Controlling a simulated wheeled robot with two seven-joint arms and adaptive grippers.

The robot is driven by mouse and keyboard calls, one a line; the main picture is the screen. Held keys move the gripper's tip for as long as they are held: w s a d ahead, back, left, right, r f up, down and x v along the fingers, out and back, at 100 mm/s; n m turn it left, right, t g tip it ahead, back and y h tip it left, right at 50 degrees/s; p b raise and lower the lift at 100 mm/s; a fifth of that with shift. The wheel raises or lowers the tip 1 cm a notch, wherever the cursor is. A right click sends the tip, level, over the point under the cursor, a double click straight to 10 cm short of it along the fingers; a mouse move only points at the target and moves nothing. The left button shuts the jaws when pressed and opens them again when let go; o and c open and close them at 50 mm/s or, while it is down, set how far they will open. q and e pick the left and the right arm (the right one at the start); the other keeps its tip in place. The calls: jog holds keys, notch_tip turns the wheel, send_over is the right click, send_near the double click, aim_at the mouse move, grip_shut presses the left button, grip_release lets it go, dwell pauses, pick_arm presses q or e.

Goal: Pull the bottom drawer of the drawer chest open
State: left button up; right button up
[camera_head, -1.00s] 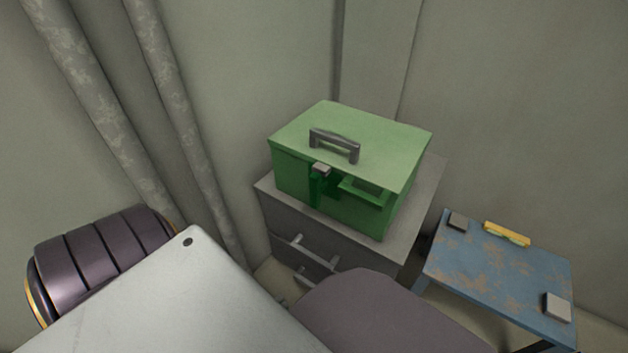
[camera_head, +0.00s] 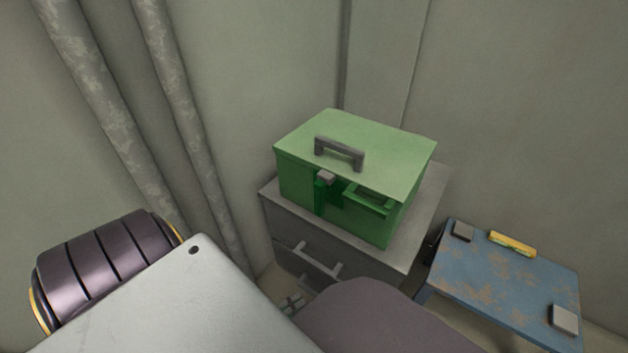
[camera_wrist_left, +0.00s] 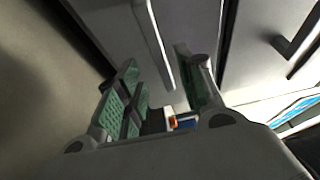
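The grey drawer chest (camera_head: 424,218) stands in the corner under a green box. Its upper drawer shows a pale bar handle (camera_head: 318,264); the lower front is mostly hidden behind my arm. My left gripper (camera_head: 291,302) shows only as a small part low in front of the chest. In the left wrist view, the fingers of my left gripper (camera_wrist_left: 157,62) are apart, with a bar handle (camera_wrist_left: 152,42) between them, apparently the bottom drawer's. Contact with it is not clear. A second handle (camera_wrist_left: 292,45) shows on the neighbouring front. My right gripper is not in view.
The green box (camera_head: 350,150) with a grey handle sits on the chest. A worn blue table (camera_head: 500,285) with small blocks and a yellow item (camera_head: 513,244) stands close at the right.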

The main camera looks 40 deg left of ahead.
aim_at(312, 295)
pick_arm(q)
jog(key=shift+x, duration=3.7)
grip_shut()
